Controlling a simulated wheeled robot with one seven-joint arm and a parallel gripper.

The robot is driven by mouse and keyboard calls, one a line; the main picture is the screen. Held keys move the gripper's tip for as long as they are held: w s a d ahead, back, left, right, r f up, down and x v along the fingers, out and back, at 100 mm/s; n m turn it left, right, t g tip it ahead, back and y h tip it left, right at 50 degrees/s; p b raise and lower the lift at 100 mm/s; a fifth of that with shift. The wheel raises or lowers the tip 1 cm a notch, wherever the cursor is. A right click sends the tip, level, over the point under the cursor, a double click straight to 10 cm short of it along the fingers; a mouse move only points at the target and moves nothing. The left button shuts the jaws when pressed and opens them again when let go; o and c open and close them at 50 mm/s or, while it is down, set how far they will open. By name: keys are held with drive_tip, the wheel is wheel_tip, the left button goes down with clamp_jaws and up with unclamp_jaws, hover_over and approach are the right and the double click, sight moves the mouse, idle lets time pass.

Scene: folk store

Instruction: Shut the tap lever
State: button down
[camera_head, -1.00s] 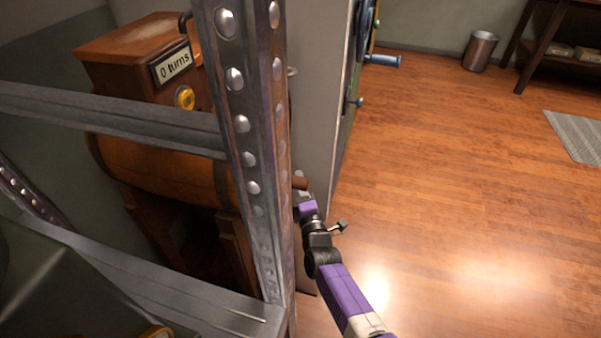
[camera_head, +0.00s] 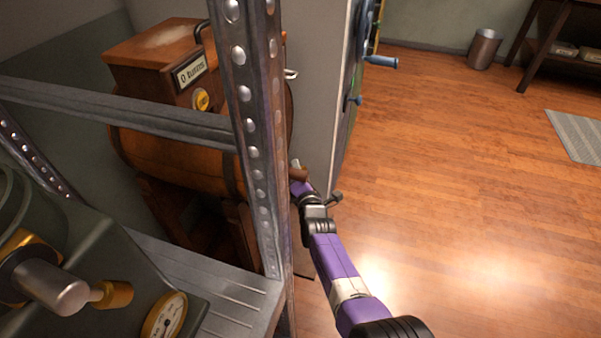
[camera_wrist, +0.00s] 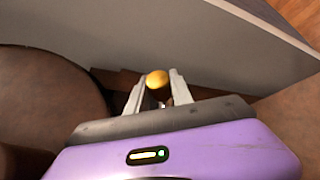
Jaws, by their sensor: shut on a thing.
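A wooden barrel (camera_head: 170,150) stands behind a metal rack post, with a box on top bearing a "0 turns" label (camera_head: 192,72). My gripper (camera_wrist: 155,96) is shut on a brown handle with a yellow round end (camera_wrist: 157,80), which looks like the tap lever. The yellow end shows between the two pale fingers. In the head view my gripper (camera_head: 296,169) is just right of the post, with a brown piece beside it. The post hides the tap's body, so I cannot tell the lever's angle.
The riveted rack post (camera_head: 256,140) and its crossbar (camera_head: 115,120) stand close in front. A grey panel (camera_head: 318,90) with a blue handle (camera_head: 381,61) is beside my gripper. A device with a gauge (camera_head: 165,318) sits at lower left. The wooden floor (camera_head: 460,200) at right is clear.

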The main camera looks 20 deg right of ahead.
drive_tip(key=shift+a, duration=0.1)
drive_tip(key=c, duration=1.1)
unclamp_jaws()
drive_tip(key=shift+s+a+r+p, duration=0.15)
drive_tip(key=shift+s+p, duration=0.65)
drive_tip(key=shift+s, duration=0.5)
drive_tip(key=shift+s+a+r+p, duration=0.15)
drive_tip(key=shift+s+p, duration=0.7)
drive_tip(key=shift+s, duration=0.45)
drive_tip(key=shift+s+a+r+p, duration=0.15)
drive_tip(key=shift+s+p, duration=0.65)
drive_tip(key=shift+s, duration=0.5)
